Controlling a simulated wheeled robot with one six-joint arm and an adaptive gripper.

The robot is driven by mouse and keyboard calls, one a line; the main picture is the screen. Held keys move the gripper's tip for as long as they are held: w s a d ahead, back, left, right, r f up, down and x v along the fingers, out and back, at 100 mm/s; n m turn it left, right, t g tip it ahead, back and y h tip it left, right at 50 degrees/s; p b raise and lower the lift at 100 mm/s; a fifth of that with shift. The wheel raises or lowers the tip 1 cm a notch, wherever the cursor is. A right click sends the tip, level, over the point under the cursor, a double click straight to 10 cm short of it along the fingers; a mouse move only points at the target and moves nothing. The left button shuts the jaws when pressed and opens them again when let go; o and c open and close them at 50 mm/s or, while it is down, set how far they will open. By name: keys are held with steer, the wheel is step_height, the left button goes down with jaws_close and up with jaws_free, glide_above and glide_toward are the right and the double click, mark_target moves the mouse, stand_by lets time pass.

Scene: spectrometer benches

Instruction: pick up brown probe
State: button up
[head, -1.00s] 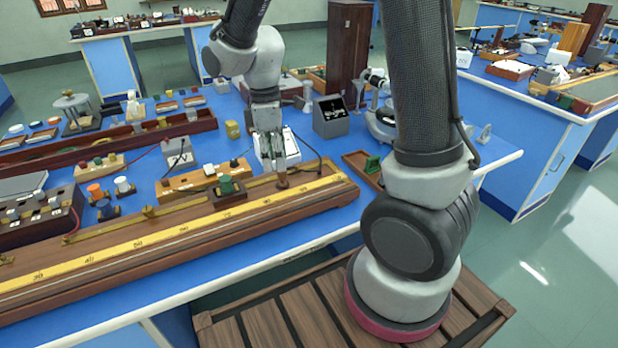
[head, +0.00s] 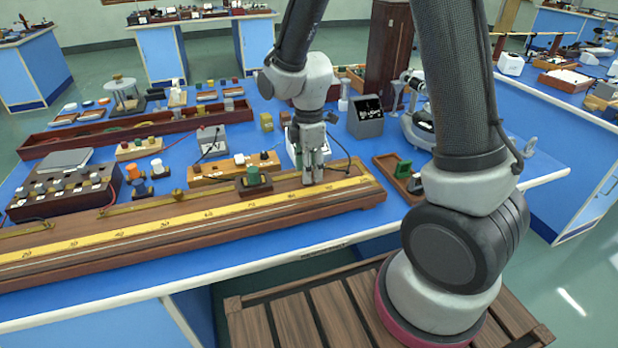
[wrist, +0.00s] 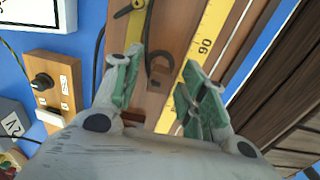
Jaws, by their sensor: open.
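My gripper (head: 313,182) points down over the right end of the long wooden metre bridge (head: 230,226), beside its yellow scale. In the wrist view my gripper (wrist: 162,60) is open, with its green-lined fingers spread apart. A dark brown curved piece (wrist: 153,72), which seems to be the brown probe, lies on the wood between the fingers, with no visible contact. In the head view my fingers hide it. Its full shape cannot be told.
A wooden box with knobs (head: 230,168) and a green-topped block (head: 253,180) stand left of my gripper. A small tray with a green part (head: 400,172) is to the right. A black cable (wrist: 98,55) runs close to my left finger.

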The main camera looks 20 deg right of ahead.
steer(key=shift+f, duration=0.7)
jaws_close()
